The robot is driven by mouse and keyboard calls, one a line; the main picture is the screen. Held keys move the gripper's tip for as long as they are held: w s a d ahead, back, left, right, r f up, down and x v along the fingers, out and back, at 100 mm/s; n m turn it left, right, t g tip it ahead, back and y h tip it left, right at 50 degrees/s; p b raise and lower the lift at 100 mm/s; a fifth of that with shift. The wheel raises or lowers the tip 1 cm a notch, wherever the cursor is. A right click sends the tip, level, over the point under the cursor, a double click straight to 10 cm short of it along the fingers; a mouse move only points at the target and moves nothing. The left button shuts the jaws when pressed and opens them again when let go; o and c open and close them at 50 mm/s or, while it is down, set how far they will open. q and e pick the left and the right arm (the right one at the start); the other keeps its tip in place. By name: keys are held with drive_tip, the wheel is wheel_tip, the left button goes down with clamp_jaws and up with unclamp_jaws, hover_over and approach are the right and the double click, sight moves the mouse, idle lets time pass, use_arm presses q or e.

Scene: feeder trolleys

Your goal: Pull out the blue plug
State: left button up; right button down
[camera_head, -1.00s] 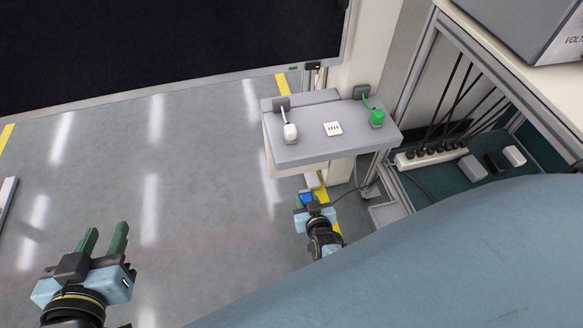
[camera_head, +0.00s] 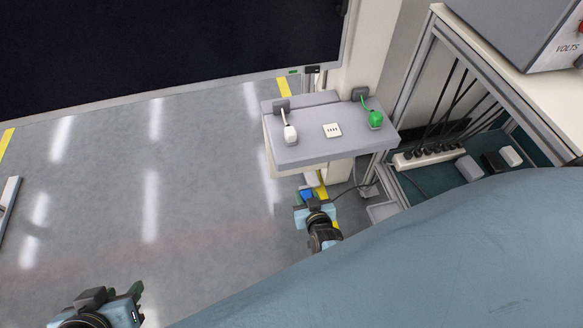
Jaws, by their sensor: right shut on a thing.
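The blue plug (camera_head: 307,195) shows as a small patch of blue just below the front of the grey shelf. My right gripper (camera_head: 304,199) is shut on it, below a small pale block (camera_head: 311,180). The gripper body hides most of the plug, and I cannot tell whether it still sits in a socket. My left gripper (camera_head: 128,292) is low at the left above the floor, apart from everything. Its fingers are foreshortened, so their opening is unclear.
The grey shelf (camera_head: 305,150) carries a white plug (camera_head: 290,134), a green plug (camera_head: 376,119) and a small white panel (camera_head: 332,130). A power strip (camera_head: 430,157) lies on the trolley's lower deck at right.

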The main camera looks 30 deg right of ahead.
drive_tip(key=shift+r+p, duration=0.35)
drive_tip(key=shift+r, duration=0.1)
use_arm(q)
drive_tip(key=s+a+f+g+y, duration=0.1)
drive_tip(key=s+a+f+g, duration=0.1)
drive_tip(key=s, duration=0.3)
drive_tip(key=shift+s+g, duration=0.3)
drive_tip(key=shift+g, duration=0.5)
use_arm(e)
drive_tip(key=shift+r, duration=0.2)
use_arm(q)
drive_tip(key=shift+a+p, duration=0.1)
drive_tip(key=shift+p, duration=0.2)
